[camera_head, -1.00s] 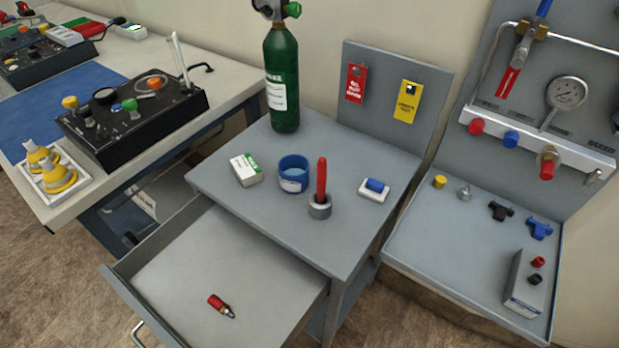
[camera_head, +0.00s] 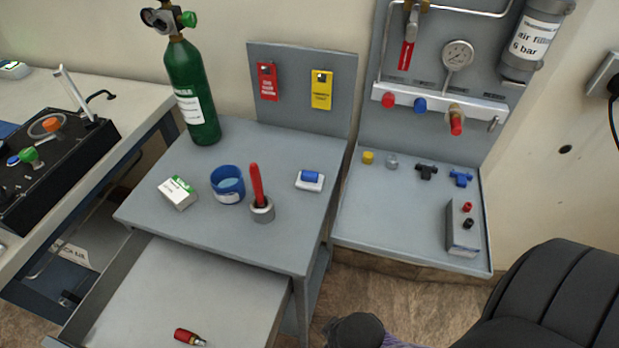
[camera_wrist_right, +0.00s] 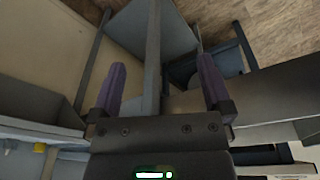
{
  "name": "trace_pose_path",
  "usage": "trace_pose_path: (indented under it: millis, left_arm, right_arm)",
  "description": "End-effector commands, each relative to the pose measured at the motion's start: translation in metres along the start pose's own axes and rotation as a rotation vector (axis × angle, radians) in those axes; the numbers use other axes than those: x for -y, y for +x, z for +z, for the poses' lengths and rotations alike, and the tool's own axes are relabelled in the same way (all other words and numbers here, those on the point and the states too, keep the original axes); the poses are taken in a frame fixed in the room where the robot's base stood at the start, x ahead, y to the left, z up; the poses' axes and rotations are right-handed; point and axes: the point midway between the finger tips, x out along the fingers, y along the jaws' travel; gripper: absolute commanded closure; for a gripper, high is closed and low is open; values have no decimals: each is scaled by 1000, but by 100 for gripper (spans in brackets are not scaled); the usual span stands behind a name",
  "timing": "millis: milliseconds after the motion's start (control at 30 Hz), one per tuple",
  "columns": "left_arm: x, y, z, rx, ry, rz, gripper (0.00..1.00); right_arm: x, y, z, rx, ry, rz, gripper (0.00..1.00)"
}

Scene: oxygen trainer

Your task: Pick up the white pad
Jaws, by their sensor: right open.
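A small white pad (camera_head: 312,187) lies flat near the right edge of the grey table, with a short blue roll (camera_head: 310,176) on top of it. My right gripper (camera_wrist_right: 161,62) is open and empty in the right wrist view, its two purple fingers wide apart. The pad cannot be made out in that view. My left gripper is in neither view.
On the table (camera_head: 200,243) stand a green cylinder (camera_head: 192,95), a white-green box (camera_head: 178,193), a blue tape roll (camera_head: 228,187) and a red stick in a grey cup (camera_head: 261,211). An open drawer (camera_head: 190,290) sticks out in front. The table around the pad is clear.

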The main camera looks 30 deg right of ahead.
Motion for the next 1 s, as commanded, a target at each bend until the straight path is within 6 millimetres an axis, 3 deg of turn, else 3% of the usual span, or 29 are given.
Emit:
trace_pose_path:
  millis: [167,233,567,800,900,1000]
  left_arm:
    - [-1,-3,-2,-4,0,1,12]
    - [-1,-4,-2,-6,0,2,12]
    - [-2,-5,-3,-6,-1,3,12]
    - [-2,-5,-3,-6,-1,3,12]
    - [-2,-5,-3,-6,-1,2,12]
    - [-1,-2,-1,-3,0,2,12]
  right_arm:
    - [-8,-52,-26,-53,-53,40,0]
    - [-21,-72,-45,-83,-168,121,0]
    - [-86,-69,-124,30,-889,580,0]
    - [-120,-76,-204,402,-1590,928,0]
    - [-126,-84,-233,596,-1836,1027,0]
    - [-130,-85,-249,716,-1964,1069,0]
